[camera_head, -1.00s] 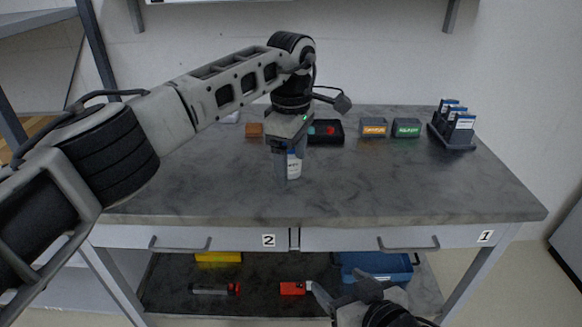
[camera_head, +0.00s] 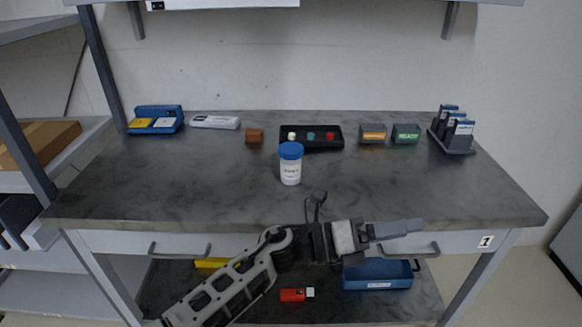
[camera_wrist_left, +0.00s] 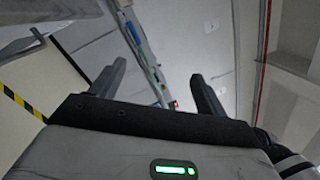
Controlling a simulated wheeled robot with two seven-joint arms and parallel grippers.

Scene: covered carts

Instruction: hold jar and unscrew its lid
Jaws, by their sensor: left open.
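The jar (camera_head: 290,171) is white with a printed label and stands upright on the grey tabletop. Its blue lid (camera_head: 291,150) sits on top of it. My left gripper (camera_head: 400,229) is in front of the table's front edge, to the right of and nearer than the jar, pointing right. In the left wrist view its fingers (camera_wrist_left: 158,88) are apart with nothing between them. The jar does not show in the left wrist view. My right gripper is not in view.
Behind the jar are a black tray (camera_head: 330,143), a brown block (camera_head: 254,136), an orange-labelled box (camera_head: 373,134) and a green-labelled box (camera_head: 406,134). A blue case (camera_head: 156,119) stands back left, a rack (camera_head: 453,130) back right. The tabletop around the jar is clear.

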